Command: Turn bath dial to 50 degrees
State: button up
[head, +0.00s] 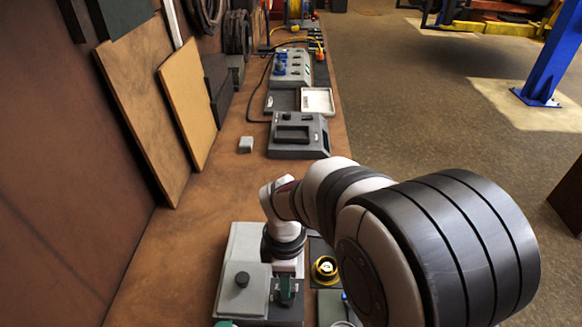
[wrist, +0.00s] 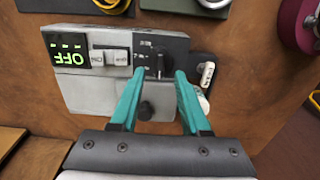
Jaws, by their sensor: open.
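The bath is a grey box (wrist: 82,92) in the wrist view, and it also shows at the bottom of the head view (head: 240,240). Its green-lit display (wrist: 68,53) reads OFF, upside down in the picture. The black dial (wrist: 158,62) sits on a dark panel at the box's upper right. My gripper (wrist: 160,76) has teal fingers, open and empty, with the tips apart on either side of the dial's near end. Whether a tip touches the dial, I cannot tell.
A round black knob (wrist: 146,110) stands on the bath between my fingers. A yellow ring-shaped item (head: 325,268) is right of the bath. A grey device (head: 298,150) stands farther along the bench, with bare bench between.

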notch_tip(320, 180, down, 4)
jog(key=shift+f, duration=0.1)
jog(key=shift+c, duration=0.2)
grip_shut()
